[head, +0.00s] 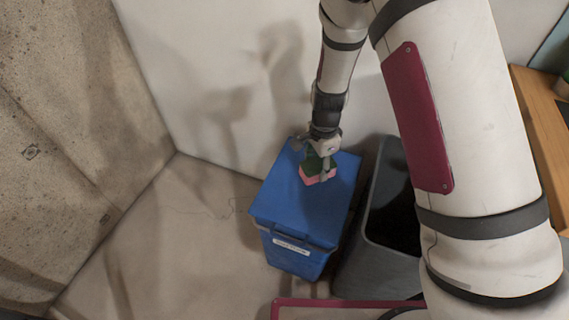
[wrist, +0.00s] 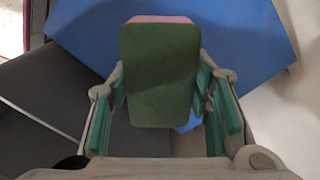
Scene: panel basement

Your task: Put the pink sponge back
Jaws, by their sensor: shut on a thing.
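The pink sponge (head: 311,180) has a dark green scouring side and is held in my gripper (head: 321,164). In the head view it shows over the lid of a blue bin (head: 275,200). I cannot tell whether it touches the lid. In the wrist view the green face of the sponge (wrist: 159,75) fills the middle, with a pink strip along its top edge. My gripper's fingers (wrist: 162,95) close on its left and right sides. The blue lid (wrist: 235,45) lies behind it.
A dark grey open bin (head: 385,245) stands right beside the blue bin. A white label (head: 291,246) is on the blue bin's front. Walls close in behind and at the left. A wooden surface (head: 545,130) is at the far right. Floor (head: 185,235) left of the blue bin is clear.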

